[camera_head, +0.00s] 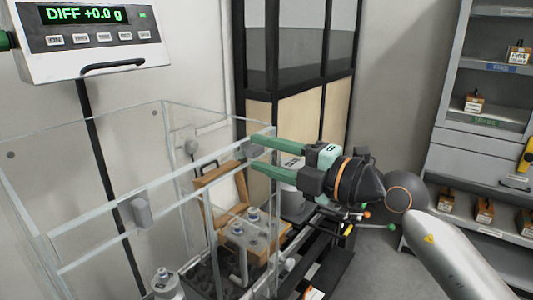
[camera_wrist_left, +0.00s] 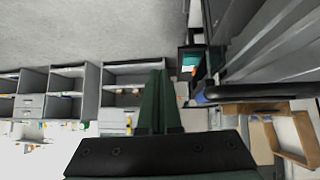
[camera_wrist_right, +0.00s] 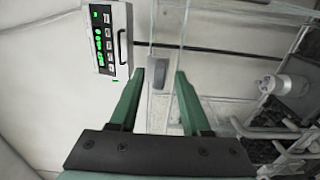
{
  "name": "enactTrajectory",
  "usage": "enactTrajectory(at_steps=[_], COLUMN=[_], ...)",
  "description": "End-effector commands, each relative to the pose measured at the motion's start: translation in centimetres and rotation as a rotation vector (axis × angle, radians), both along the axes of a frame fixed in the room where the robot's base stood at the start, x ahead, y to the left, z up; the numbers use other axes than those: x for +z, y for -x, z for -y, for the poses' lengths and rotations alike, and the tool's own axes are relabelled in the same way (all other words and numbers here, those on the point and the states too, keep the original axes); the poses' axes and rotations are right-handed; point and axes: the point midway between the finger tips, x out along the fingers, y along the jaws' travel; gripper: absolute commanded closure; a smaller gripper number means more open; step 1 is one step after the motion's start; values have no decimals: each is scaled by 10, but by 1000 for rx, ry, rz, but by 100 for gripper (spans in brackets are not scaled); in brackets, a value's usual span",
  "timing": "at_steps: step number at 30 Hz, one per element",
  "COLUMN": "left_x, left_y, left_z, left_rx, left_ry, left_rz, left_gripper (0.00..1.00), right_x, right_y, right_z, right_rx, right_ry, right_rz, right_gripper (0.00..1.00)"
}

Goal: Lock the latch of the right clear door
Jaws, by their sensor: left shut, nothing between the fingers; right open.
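The clear doors (camera_head: 100,195) belong to a transparent case below the scale display. A grey latch block (camera_head: 141,212) sits on a front pane. In the right wrist view a grey latch block (camera_wrist_right: 157,82) shows between the two fingertips on a clear pane; I cannot tell whether it is the same one or whether a finger touches it. My right gripper (camera_head: 253,152) is open, its green fingers pointing left at the right edge of the clear case. It also shows in the right wrist view (camera_wrist_right: 160,74). My left gripper (camera_wrist_left: 158,74) is shut and empty, away from the case.
The scale display (camera_head: 90,38) hangs upper left. Grey weights (camera_head: 245,235) and an open wooden box (camera_head: 220,187) stand beyond the clear panes. A black-framed cabinet (camera_head: 300,90) is behind. Grey shelves (camera_head: 480,110) with small boxes stand at right.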

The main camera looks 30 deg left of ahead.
Motion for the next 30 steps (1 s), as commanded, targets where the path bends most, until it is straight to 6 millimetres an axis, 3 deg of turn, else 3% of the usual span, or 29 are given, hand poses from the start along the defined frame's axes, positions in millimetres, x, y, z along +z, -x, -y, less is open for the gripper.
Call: enactTrajectory(at_steps=[2, 14, 30], left_x=[0, 0, -1], left_y=[0, 0, 0], left_z=[0, 0, 0], left_rx=[0, 0, 0], left_ry=[0, 0, 0], left_rz=[0, 0, 0], left_gripper=[100, 100, 100], right_x=[0, 0, -1], right_y=[0, 0, 0], right_z=[0, 1, 1], right_rx=[0, 0, 0], right_ry=[0, 0, 2], right_rz=[0, 0, 10], right_gripper=[54, 99, 100])
